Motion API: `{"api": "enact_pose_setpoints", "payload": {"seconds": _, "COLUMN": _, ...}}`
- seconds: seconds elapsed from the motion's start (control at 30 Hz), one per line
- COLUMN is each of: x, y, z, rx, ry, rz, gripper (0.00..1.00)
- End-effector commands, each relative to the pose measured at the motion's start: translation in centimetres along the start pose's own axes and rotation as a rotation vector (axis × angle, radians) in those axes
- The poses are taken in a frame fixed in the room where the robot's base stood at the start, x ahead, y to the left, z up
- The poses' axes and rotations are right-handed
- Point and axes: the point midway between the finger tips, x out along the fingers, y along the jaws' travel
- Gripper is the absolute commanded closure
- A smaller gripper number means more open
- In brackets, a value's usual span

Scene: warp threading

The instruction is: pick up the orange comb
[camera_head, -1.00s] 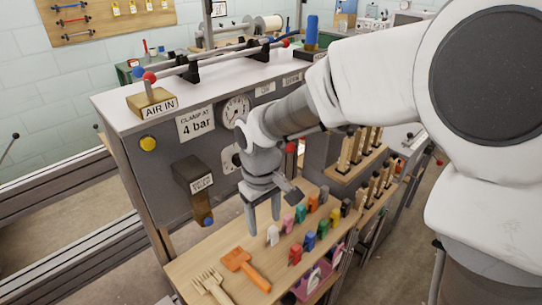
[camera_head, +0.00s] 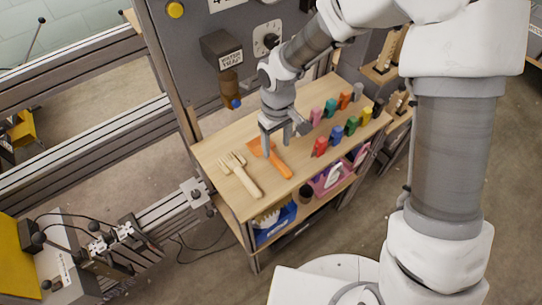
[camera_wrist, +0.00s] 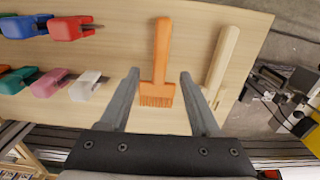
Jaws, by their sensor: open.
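The orange comb (camera_head: 282,164) lies flat on the wooden tabletop (camera_head: 214,147), its handle toward the front edge. In the wrist view the comb (camera_wrist: 161,50) has its handle pointing up the picture and its teeth toward me. My gripper (camera_head: 270,140) is above the toothed end of the comb, partly hiding it in the head view. In the wrist view my gripper (camera_wrist: 156,78) is open and empty, with the comb's teeth between its two fingers in the picture. The exact height above the comb cannot be told.
A pale wooden comb (camera_head: 244,177) lies beside the orange one; it also shows in the wrist view (camera_wrist: 220,60). Several coloured clips, including a red one (camera_head: 320,147) and a white one (camera_wrist: 90,78), stand on the other side. A grey panel (camera_head: 185,50) rises behind the table.

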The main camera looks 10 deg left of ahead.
Motion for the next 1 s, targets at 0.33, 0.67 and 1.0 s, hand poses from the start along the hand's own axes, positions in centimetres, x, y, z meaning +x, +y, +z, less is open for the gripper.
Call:
{"api": "enact_pose_setpoints", "payload": {"seconds": 0.33, "x": 3.3, "y": -0.1, "z": 0.0, "rx": -0.001, "ry": -0.002, "rz": -0.002, "gripper": 0.36}}
{"api": "enact_pose_setpoints", "payload": {"seconds": 0.67, "x": 5.5, "y": 0.0, "z": -0.1, "rx": 0.0, "ry": 0.001, "rz": 0.001, "gripper": 0.36}}
{"api": "enact_pose_setpoints", "payload": {"seconds": 1.0, "x": 5.4, "y": 0.0, "z": -0.1, "rx": 0.0, "ry": 0.001, "rz": 0.0, "gripper": 0.87}}
